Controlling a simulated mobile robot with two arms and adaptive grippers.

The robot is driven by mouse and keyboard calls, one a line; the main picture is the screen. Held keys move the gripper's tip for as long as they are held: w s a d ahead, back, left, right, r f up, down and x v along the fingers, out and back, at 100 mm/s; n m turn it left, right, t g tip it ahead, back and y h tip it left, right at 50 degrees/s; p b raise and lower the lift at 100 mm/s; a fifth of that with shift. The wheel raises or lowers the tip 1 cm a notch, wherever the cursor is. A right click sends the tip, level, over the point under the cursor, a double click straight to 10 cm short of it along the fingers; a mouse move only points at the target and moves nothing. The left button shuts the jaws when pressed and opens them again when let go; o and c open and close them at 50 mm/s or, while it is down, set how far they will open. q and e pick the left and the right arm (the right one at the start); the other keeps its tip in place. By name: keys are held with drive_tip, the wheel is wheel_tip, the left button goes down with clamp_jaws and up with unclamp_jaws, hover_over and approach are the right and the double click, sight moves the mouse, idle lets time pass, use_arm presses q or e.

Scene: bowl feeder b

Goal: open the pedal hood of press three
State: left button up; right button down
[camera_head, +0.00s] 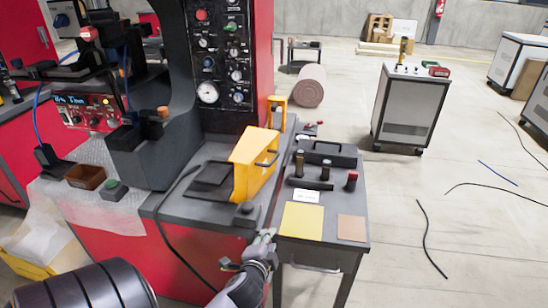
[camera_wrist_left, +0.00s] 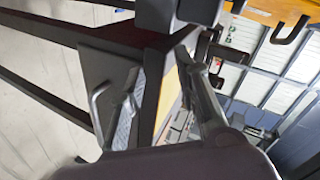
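The yellow pedal hood (camera_head: 254,160) stands on the dark press table, with a dark bar handle (camera_head: 266,159) on its right face. Beside it on the left is a dark flat block. In the left wrist view, a yellow surface with a dark handle (camera_wrist_left: 290,30), likely the hood, shows at the upper right. My left gripper (camera_head: 264,236) is near the front right corner of the press table, below and in front of the hood, apart from its handle. Its fingers (camera_wrist_left: 165,100) look spread, with nothing seen held between them. My right gripper does not show.
A side table stands right of the press, with a yellow sheet (camera_head: 302,219), a brown sheet (camera_head: 352,228), dark posts and a black-handled case (camera_head: 323,152). A black cable (camera_head: 168,205) crosses the press table's front. Floor beyond is mostly free, with loose cables (camera_head: 427,240).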

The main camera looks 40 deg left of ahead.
use_arm(q)
drive_tip(key=w+a+r+m+t+y, duration=0.1)
drive_tip(key=a+r+m+t+y, duration=0.25)
drive_tip(key=r, duration=1.15)
drive_tip(key=p, duration=0.2)
approach(274, 158)
drive_tip(key=shift+n+h, duration=0.45)
drive_tip(key=x, duration=1)
drive_tip(key=shift+s+a+f, duration=0.1)
drive_tip(key=shift+a, duration=0.1)
clamp_jaws()
